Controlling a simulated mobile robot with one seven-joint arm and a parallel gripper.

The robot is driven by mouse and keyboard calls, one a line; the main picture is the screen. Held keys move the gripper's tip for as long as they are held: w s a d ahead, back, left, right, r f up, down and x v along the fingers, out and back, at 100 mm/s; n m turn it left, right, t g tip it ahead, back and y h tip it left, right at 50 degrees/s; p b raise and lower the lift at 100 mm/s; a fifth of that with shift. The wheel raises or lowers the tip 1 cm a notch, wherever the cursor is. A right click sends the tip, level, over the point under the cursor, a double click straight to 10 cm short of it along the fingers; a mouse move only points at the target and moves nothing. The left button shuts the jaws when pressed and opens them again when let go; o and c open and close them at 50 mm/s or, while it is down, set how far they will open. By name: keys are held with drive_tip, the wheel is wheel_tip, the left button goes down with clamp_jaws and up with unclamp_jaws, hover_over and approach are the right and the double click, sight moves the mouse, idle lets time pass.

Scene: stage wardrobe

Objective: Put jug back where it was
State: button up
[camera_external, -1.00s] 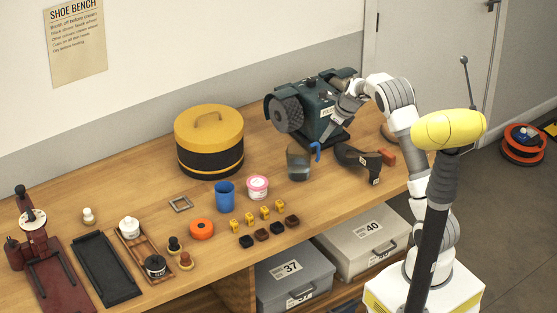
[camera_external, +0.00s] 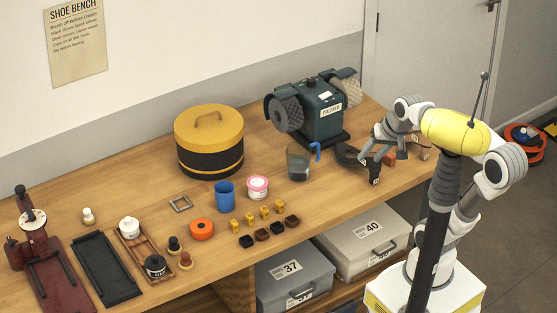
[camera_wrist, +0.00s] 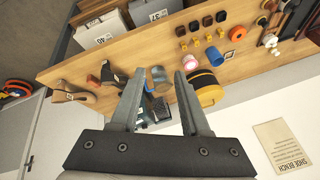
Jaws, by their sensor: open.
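The jug (camera_external: 298,163), grey and see-through with a blue handle, stands upright on the wooden bench in front of the polisher. It also shows between my fingers in the wrist view, some way beyond them (camera_wrist: 158,73). My gripper (camera_external: 369,153) is open and empty. It is above the right end of the bench, to the right of the jug and apart from it. In the wrist view both fingers (camera_wrist: 156,76) are spread wide.
The green polisher (camera_external: 322,116) stands behind the jug. A dark shoe (camera_external: 348,157) and a reddish-brown block (camera_external: 389,158) lie near my gripper. A pink-lidded tub (camera_external: 257,187) and blue cup (camera_external: 225,195) stand left of the jug. A yellow-lidded round box (camera_external: 209,130) is farther left.

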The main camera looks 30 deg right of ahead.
drive_tip(key=s+n, duration=0.1)
drive_tip(key=s+f+n, duration=0.1)
drive_tip(key=s+n, duration=0.1)
drive_tip(key=s+n+h, duration=0.1)
drive_tip(key=s, duration=0.1)
drive_tip(key=shift+s+d+f+n, duration=0.15)
drive_tip(key=shift+d+f+n, duration=0.1)
drive_tip(key=shift+n, duration=0.15)
